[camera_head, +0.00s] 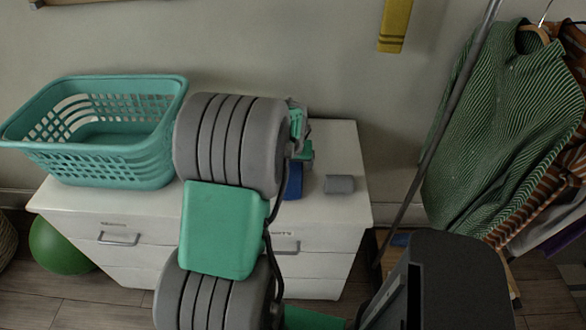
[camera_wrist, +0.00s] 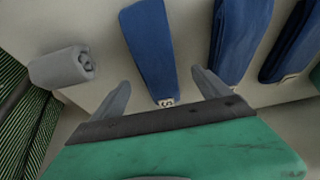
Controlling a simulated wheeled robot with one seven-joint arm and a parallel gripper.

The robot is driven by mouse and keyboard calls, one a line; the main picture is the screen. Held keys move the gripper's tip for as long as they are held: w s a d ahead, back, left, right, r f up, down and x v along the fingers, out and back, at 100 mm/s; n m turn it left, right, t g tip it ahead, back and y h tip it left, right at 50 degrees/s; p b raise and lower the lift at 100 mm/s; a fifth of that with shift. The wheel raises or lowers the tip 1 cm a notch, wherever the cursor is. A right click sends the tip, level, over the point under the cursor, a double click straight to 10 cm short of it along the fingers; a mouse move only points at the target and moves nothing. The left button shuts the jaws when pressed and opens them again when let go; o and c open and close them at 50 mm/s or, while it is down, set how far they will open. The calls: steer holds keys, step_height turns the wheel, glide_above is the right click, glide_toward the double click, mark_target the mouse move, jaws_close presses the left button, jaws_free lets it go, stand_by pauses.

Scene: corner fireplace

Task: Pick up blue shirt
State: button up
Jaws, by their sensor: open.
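A flat blue shirt (camera_wrist: 150,45) with a small S label at its near end lies on the white dresser top in the wrist view. Two more blue cloth items, a middle one (camera_wrist: 238,38) and a right one (camera_wrist: 292,45), lie to its right. In the head view only a bit of blue (camera_head: 294,181) shows beside my arm; the rest is hidden. My gripper (camera_wrist: 160,78) is open and empty. Its two fingers point at the labelled end of the flat blue shirt, one on each side in the picture. I cannot tell the height between them.
A grey rolled cloth (camera_head: 339,184) lies right of the blue on the white dresser (camera_head: 345,150). A teal laundry basket (camera_head: 110,165) stands at the dresser's left. A green striped sweater (camera_head: 500,130) hangs on a rack at right. A green ball (camera_head: 57,248) is on the floor.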

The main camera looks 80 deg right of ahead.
mark_target(293, 168)
steer(key=x, duration=0.4)
steer(key=shift+s+d+f+p, duration=0.1)
steer(key=shift+d+p, duration=0.05)
steer(key=shift+p, duration=0.2)
steer(key=shift+c, duration=0.2)
steer(key=c, duration=1.5)
steer(key=shift+c, duration=0.4)
